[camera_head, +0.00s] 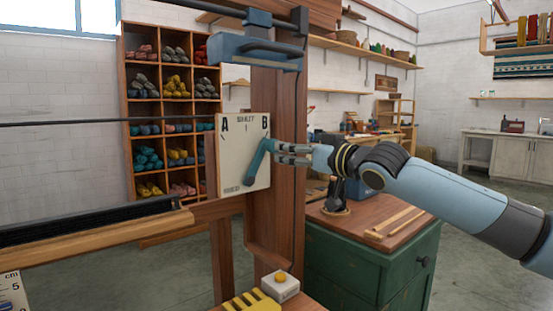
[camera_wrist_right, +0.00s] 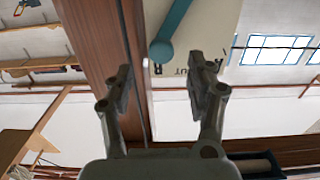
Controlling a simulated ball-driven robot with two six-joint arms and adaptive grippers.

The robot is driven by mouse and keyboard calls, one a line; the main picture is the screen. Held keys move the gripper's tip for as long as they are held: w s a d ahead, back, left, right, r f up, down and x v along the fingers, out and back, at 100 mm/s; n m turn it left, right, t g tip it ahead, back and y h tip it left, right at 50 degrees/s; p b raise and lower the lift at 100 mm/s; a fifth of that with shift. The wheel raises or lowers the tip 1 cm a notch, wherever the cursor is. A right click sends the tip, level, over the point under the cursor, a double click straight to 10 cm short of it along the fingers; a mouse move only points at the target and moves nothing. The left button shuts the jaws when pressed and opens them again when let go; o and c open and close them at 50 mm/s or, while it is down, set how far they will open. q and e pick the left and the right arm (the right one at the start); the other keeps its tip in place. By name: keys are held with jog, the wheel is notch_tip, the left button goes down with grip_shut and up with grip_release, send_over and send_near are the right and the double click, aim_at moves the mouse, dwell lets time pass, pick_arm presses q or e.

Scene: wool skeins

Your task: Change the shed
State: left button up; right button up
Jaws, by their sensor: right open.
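A cream shed panel (camera_head: 232,150) with the letters A and B at its top is fixed to the loom's wooden post. Its teal lever (camera_head: 257,160) leans up and to the right, toward B. My right gripper (camera_head: 281,154) points at the panel from the right, with its fingertips close to the lever's upper end. In the right wrist view, my right gripper (camera_wrist_right: 161,74) is open and empty. The lever's rounded end (camera_wrist_right: 161,51) shows just ahead of the gap between the fingers; I cannot tell whether they touch. My left gripper is out of view.
The loom's wooden post (camera_head: 278,110) rises just behind the panel, and its front beam (camera_head: 90,248) runs left. A green cabinet (camera_head: 360,262) stands below my right arm. Yarn shelves (camera_head: 128,100) stand behind.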

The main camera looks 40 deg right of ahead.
jog(key=w+b, duration=0.2)
jog(key=w, duration=0.4)
jog(key=shift+w+a, duration=0.2)
jog(key=shift+a, duration=0.1)
grip_shut()
